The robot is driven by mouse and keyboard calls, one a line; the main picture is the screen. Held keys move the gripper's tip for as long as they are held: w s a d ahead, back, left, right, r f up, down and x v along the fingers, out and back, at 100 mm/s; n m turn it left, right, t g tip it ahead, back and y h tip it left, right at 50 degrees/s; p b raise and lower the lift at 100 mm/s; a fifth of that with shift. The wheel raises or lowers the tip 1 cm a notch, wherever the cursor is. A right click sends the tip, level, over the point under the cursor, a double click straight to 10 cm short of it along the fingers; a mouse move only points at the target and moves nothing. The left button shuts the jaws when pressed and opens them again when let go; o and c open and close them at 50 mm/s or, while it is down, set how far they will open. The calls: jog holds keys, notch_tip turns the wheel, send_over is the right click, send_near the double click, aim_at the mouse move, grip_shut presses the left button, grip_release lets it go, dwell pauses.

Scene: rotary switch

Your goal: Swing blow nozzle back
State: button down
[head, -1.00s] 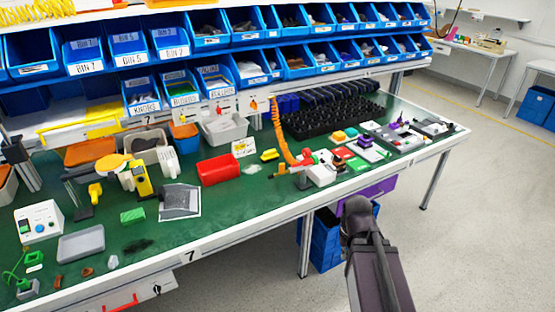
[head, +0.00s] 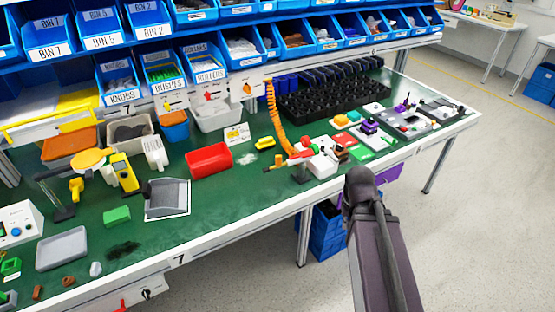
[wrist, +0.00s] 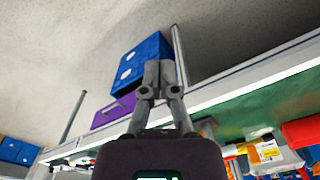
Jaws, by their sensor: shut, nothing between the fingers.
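The blow nozzle (head: 300,157), red and orange, sits near the front edge of the green bench at the end of an orange coiled hose (head: 279,118). A white block (head: 323,166) is just right of it. In the wrist view my gripper (wrist: 159,65) is shut and empty, with its fingers together. It is in front of the bench's edge, over the floor side, apart from the nozzle. In the head view only my dark arm shows, and the fingers cannot be made out. Which way the nozzle points is too small to tell.
A red bin (head: 209,161) and a grey dustpan-like tray (head: 167,197) stand left of the nozzle. A black rack (head: 330,98) is behind it. Red and green pads (head: 358,148) lie to its right. Blue crates (wrist: 142,62) and a purple drawer (wrist: 113,111) are under the bench.

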jog(key=shift+d, duration=0.2)
jog(key=w+a+r+n+t+p, duration=0.2)
jog(key=w+a+r+p, duration=0.2)
jog(key=w+a, duration=0.5)
jog(key=w+a+r+n+t+y+p, duration=0.1)
jog(key=w+a+r+p, duration=0.4)
jog(key=w+a, duration=0.5)
jog(key=shift+a+r+n+t+y, duration=0.25)
jog(key=shift+r+n+t+y, duration=0.05)
jog(key=shift+r+n+t, duration=0.3)
jog(key=shift+w+f, duration=0.1)
jog(key=shift+f, duration=0.05)
jog(key=b, duration=0.9)
send_near(278, 167)
jog(key=shift+x, duration=2.4)
